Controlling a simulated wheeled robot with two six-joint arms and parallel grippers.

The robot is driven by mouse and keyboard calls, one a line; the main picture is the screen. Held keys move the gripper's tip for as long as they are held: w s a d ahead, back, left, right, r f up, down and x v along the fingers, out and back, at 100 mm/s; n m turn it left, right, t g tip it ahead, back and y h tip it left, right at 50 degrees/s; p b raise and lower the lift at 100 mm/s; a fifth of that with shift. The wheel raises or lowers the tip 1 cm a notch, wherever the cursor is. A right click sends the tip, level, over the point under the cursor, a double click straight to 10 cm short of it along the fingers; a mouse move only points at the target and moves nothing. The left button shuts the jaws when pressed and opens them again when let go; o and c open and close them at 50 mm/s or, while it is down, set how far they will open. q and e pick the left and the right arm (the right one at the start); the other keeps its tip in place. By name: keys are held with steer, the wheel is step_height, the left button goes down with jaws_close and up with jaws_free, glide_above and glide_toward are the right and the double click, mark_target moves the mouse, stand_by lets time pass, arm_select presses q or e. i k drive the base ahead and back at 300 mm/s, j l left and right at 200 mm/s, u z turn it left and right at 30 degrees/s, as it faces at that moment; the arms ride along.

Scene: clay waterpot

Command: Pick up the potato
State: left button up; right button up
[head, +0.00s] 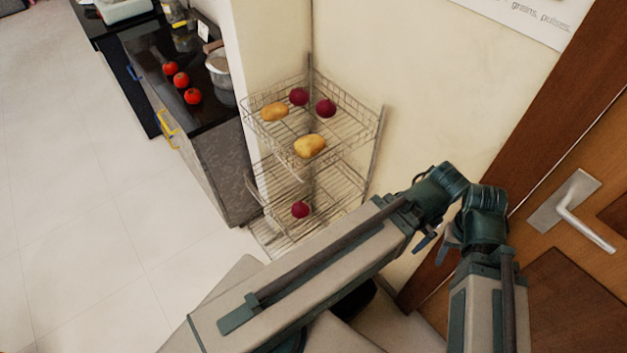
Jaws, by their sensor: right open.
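Two yellow-brown potatoes lie in the top basket of a wire rack (366,122). One potato (274,111) is at the left of the basket, and the other potato (310,146) is nearer the front. My right gripper (435,241) is small and partly hidden among dark arm joints, right of and below the rack in the picture. It is open, apart from both potatoes, and I see nothing in it. My left gripper cannot be made out.
Dark red round vegetables lie in the top basket (326,108) and lower basket (300,209). Three tomatoes (181,80) and a pot (218,68) are on the dark counter. A wooden door (570,285) with a handle (585,228) is at right. The left floor is clear.

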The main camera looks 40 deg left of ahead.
mark_target(308, 146)
steer(key=u, duration=1.25)
